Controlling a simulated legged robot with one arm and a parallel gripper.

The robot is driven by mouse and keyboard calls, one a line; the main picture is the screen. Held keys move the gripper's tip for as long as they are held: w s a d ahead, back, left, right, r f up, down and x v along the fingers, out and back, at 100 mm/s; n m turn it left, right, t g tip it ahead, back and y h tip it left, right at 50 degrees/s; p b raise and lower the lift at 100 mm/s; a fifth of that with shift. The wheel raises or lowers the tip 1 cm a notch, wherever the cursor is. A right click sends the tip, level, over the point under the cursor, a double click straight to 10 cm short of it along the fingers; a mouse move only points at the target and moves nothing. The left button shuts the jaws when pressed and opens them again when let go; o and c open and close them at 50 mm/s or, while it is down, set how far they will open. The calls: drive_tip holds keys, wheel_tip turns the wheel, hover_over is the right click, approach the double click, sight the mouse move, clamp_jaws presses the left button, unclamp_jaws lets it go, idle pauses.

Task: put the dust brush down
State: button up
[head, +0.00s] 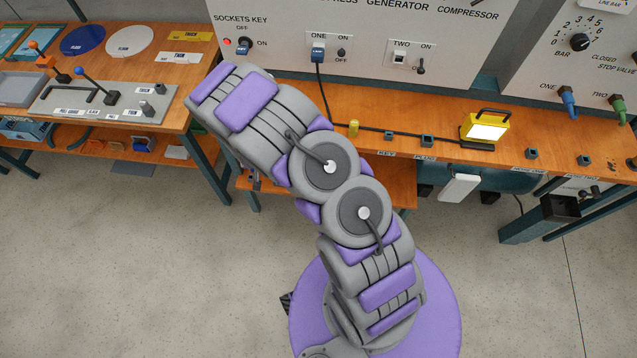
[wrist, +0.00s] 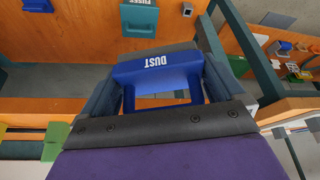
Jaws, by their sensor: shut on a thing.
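The dust brush (wrist: 157,68) shows in the wrist view as a blue handle with the word DUST upside down on it. My gripper (wrist: 160,88) is shut on it, with a dark jaw part at each side. The brush's bristles are not visible. In the head view my arm reaches up and left toward the gap between the left table and the middle bench. There its end hides my gripper and the brush.
The left table (head: 165,55) carries discs and a lever panel (head: 105,101). A yellow lamp (head: 486,128) and cables occupy the middle bench (head: 350,100). Floor at lower left is clear.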

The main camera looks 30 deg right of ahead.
drive_tip(key=s+d+f+m, duration=0.1)
drive_tip(key=s+d+f, duration=0.35)
drive_tip(key=f, duration=0.45)
drive_tip(key=s+d+f+m+h+b, duration=0.1)
drive_tip(key=s+d+f+m, duration=0.15)
drive_tip(key=s+f, duration=0.45)
drive_tip(key=s+d+f+m, duration=0.1)
drive_tip(key=s+d+f, duration=0.25)
drive_tip(key=f, duration=0.75)
drive_tip(key=shift+n, duration=0.25)
drive_tip(key=w+d+b, duration=0.1)
drive_tip(key=w+d, duration=0.2)
drive_tip(key=w, duration=0.2)
drive_tip(key=w+d, duration=0.4)
drive_tip(key=w, duration=0.1)
drive_tip(key=w+d+b, duration=0.1)
drive_tip(key=w+d, duration=0.2)
drive_tip(key=w, duration=0.2)
drive_tip(key=shift+w+d+r+b, duration=0.1)
drive_tip(key=shift+w+d+b, duration=0.15)
drive_tip(key=shift+d+b, duration=0.1)
wheel_tip(320, 180, down, 4)
drive_tip(key=shift+r+b, duration=0.2)
drive_tip(key=shift+b, duration=0.5)
drive_tip(key=shift+r, duration=0.1)
drive_tip(key=shift+s+a+f, duration=0.1)
drive_tip(key=shift+s+f, duration=0.05)
drive_tip(key=shift+f, duration=0.15)
